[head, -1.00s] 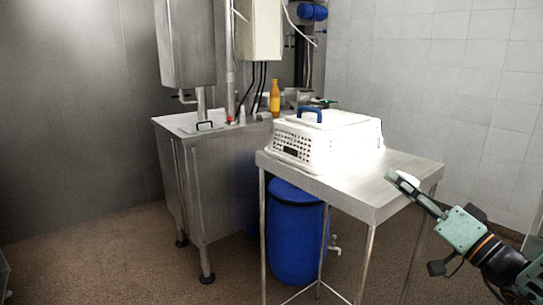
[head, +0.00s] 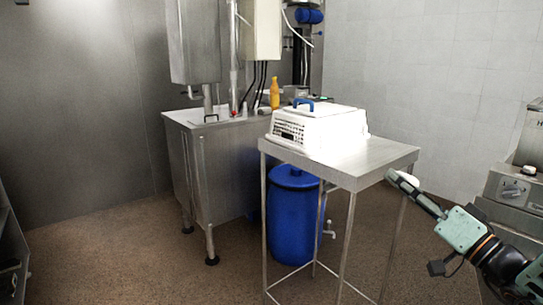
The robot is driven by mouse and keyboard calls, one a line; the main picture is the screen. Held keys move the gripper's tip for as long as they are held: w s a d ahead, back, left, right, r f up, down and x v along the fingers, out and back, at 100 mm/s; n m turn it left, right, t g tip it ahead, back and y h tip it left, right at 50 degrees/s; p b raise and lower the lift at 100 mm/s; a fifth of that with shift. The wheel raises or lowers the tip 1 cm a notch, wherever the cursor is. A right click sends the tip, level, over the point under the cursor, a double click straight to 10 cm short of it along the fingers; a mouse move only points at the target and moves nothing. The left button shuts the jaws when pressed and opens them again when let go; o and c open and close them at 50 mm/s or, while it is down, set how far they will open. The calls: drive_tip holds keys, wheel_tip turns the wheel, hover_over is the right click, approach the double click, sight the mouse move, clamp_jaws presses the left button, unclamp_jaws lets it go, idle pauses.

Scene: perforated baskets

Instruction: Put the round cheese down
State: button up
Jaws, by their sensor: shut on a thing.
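My gripper (head: 397,178) reaches in from the lower right, by the right front corner of the steel table (head: 357,170). It is shut on a small white rounded thing, the round cheese (head: 411,178), which is mostly hidden behind the fingers. In the picture the cheese lies just right of the table's edge. I cannot tell its height against the tabletop.
The table's right part is bare. A blue barrel (head: 292,215) stands beneath. Steel equipment (head: 513,190) stands at right.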

drive_tip(key=s+a+f+n+g+y, duration=0.1)
drive_tip(key=a+f+n+g+y, duration=0.25)
drive_tip(key=f, duration=0.85)
drive_tip(key=a+f+n+g+y, duration=0.2)
drive_tip(key=a+f+g+y, duration=0.15)
drive_tip(key=f, duration=0.85)
drive_tip(key=a, duration=0.8)
wheel_tip(320, 180, up, 22)
drive_tip(key=p, duration=2.8)
drive_tip(key=shift+s+d+t, duration=0.2)
drive_tip(key=shift+d+t, duration=0.1)
drive_tip(key=shift+d, duration=0.05)
